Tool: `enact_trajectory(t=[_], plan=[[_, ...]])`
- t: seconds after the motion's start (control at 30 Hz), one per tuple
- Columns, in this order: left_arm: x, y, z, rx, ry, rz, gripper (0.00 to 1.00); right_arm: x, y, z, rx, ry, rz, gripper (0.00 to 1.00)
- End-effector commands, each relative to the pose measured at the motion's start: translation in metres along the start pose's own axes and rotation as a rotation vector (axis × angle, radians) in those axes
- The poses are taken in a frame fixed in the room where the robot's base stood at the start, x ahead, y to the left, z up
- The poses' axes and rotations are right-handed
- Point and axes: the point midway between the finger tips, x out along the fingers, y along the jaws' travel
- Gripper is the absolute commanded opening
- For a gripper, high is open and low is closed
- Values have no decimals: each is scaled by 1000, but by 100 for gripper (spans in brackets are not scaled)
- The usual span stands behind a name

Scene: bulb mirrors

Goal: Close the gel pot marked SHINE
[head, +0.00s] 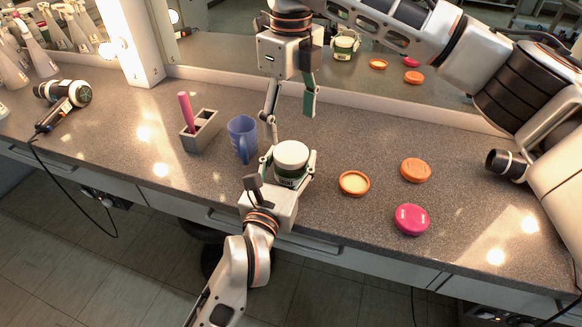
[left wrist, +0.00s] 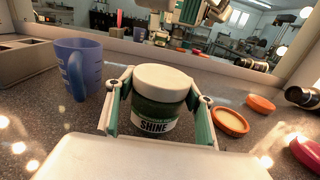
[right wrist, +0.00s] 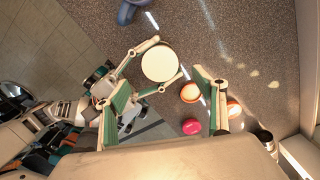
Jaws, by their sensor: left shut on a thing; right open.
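The gel pot marked SHINE (left wrist: 153,122) is a dark green jar with a white label. A white lid (head: 291,155) sits on its top and looks level; I cannot tell whether it is screwed tight. My left gripper (head: 289,166) is shut around the pot's sides near the counter's front edge. My right gripper (head: 290,112) is open and empty, pointing down above and slightly behind the pot, apart from the lid. In the right wrist view the round white lid (right wrist: 159,63) shows beyond the right gripper's spread fingers.
A blue mug (head: 242,138) and a grey holder (head: 200,131) stand at left. A mirror runs behind the counter (head: 330,235).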

Motion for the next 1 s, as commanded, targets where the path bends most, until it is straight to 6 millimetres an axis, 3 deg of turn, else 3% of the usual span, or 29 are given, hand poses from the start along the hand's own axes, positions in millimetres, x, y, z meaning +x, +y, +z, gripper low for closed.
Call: enact_trajectory(t=[0.5, 0.93, 1.0], plan=[[0, 0, 0, 0, 1, 0, 0, 68, 0, 0, 0, 0, 2, 70], [0, 0, 0, 0, 1, 0, 0, 75, 0, 0, 0, -1, 0, 70], [0, 0, 0, 0, 1, 0, 0, 75, 0, 0, 0, -1, 0, 51]])
